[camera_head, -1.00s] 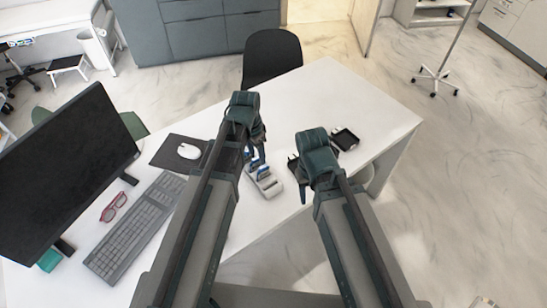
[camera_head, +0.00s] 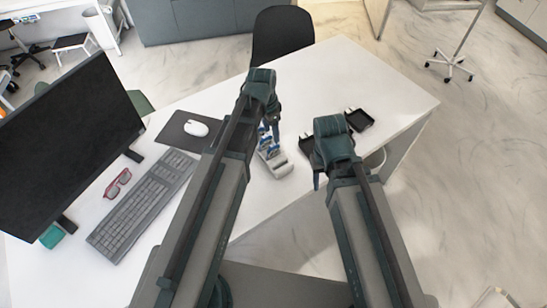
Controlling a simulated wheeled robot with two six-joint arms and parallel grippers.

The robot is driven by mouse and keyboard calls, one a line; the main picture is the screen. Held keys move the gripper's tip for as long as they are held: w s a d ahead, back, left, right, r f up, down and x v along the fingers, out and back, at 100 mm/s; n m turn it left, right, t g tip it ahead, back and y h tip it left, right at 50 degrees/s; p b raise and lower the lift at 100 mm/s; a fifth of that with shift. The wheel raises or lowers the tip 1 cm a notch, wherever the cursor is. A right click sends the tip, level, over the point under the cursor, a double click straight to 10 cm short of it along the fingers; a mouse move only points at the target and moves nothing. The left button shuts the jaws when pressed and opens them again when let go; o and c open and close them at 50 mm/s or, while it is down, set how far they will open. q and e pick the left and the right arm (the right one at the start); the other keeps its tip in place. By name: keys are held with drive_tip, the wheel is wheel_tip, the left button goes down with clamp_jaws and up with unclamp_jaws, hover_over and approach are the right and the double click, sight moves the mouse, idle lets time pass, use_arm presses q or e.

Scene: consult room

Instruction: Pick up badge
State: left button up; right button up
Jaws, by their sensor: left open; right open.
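No item can be made out clearly as a badge. A small flat black item (camera_head: 360,119) lies near the desk's right edge. A second dark item (camera_head: 306,144) shows beside my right gripper, mostly hidden by it. My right gripper (camera_head: 318,170) is open and points down over the desk, left of the flat black item; no held thing shows. My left gripper (camera_head: 271,130) is open, just above a light grey holder (camera_head: 280,167) with blue-topped things in it. Whether its fingers touch them cannot be told.
The white desk (camera_head: 345,72) is clear at its far end. A mouse (camera_head: 196,128) on a dark pad, a keyboard (camera_head: 140,205), red glasses (camera_head: 118,183) and a monitor (camera_head: 65,140) stand left of my arms. A black chair (camera_head: 282,33) is behind the desk.

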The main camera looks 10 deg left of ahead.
sight(273, 145)
use_arm(q)
drive_tip(key=shift+w+d+f+b, duration=0.1)
drive_tip(key=shift+f+b, duration=0.5)
drive_tip(key=shift+f, duration=0.55)
use_arm(e)
drive_tip(key=shift+f, duration=1.15)
use_arm(q)
drive_tip(key=shift+f, duration=0.1)
drive_tip(key=f+b, duration=0.5)
drive_tip(key=shift+d+f, duration=0.1)
drive_tip(key=shift+d, duration=0.2)
use_arm(e)
wheel_tip(273, 145, down, 5)
drive_tip(key=shift+f, duration=0.1)
use_arm(q)
clamp_jaws()
